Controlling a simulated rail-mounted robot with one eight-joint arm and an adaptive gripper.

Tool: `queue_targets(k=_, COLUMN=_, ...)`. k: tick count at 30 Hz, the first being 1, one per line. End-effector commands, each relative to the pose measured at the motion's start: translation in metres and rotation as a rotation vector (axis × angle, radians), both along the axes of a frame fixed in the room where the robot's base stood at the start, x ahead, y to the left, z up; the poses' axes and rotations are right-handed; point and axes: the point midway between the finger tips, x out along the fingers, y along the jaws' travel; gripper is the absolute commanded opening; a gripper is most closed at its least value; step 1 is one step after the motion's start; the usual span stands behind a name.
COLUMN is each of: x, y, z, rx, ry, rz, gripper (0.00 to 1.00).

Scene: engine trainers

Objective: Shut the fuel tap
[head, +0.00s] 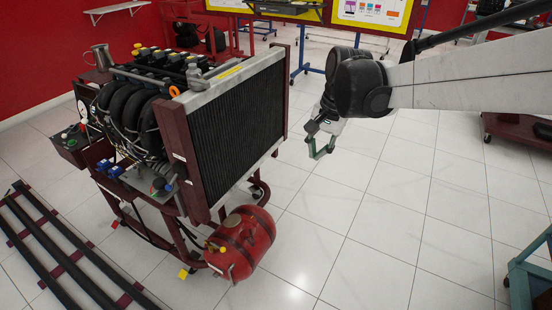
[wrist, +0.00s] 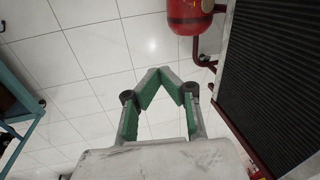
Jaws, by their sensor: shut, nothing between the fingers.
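The red fuel tank (head: 248,238) sits low on the engine stand, below the radiator. A small yellow fitting (head: 223,250) shows on its near end; I cannot tell for sure that this is the fuel tap or how it is set. The tank also shows at the top of the wrist view (wrist: 188,14), partly cut off. My gripper (head: 318,157) hangs in free air to the right of the radiator, above and apart from the tank. Its green-padded fingers meet at the tips in the wrist view (wrist: 158,72), with nothing between them.
The engine trainer's large black radiator (head: 232,125) stands left of my gripper. Black rails (head: 60,250) lie on the floor at left. A teal stand (head: 530,270) is at lower right and a dark red cart (head: 515,128) behind it. The tiled floor between is clear.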

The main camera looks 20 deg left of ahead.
Motion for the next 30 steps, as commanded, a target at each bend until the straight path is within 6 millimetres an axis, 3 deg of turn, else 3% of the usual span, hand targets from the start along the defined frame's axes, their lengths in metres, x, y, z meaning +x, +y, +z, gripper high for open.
queue_targets(k=1, x=0.006, y=0.019, z=-0.017, rx=-0.002, ry=0.022, rz=0.003, gripper=0.0)
queue_targets(k=8, x=0.016, y=0.096, z=-0.085, rx=-0.021, ry=0.131, rz=-0.004, gripper=0.0)
queue_targets(k=18, x=0.0, y=0.202, z=-0.205, rx=-0.081, ry=0.28, rz=-0.014, gripper=0.0)
queue_targets(k=24, x=-0.019, y=0.244, z=-0.263, rx=-0.12, ry=0.342, rz=-0.02, gripper=0.0)
queue_targets(k=30, x=-0.03, y=0.26, z=-0.288, rx=-0.14, ry=0.368, rz=-0.022, gripper=0.0)
